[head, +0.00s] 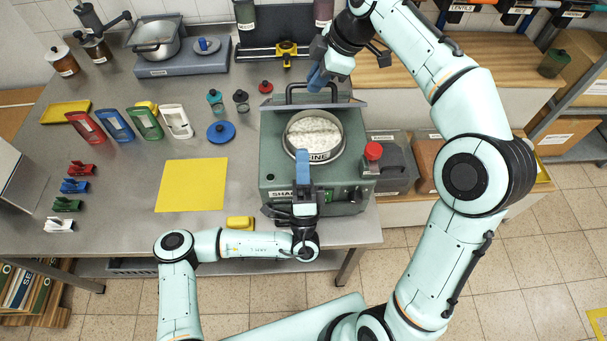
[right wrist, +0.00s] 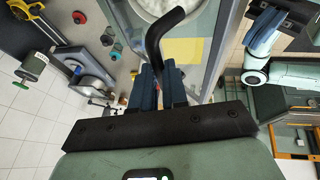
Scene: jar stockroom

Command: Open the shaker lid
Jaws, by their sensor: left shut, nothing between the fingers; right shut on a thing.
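The shaker (head: 275,165) is a green machine at the right end of the steel table. A round metal sieve with white granular stuff sits in it, uncovered in the head view. Its lid (head: 350,104) stands raised at the back, seen nearly edge-on, with a black bar handle (head: 298,88). My right gripper (head: 316,78) is shut on this handle (right wrist: 158,38); in the right wrist view its blue fingers (right wrist: 157,86) close around the bar's end. My left gripper (head: 303,160) is shut and empty over the shaker's front, by the sieve's near rim.
A red knob (head: 373,151) stands at the shaker's right side. A yellow mat (head: 191,185) and a yellow block (head: 240,222) lie to its left. A blue round lid (head: 221,132) and small bottles stand left of the sieve. A yellow-black device (head: 284,51) is behind.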

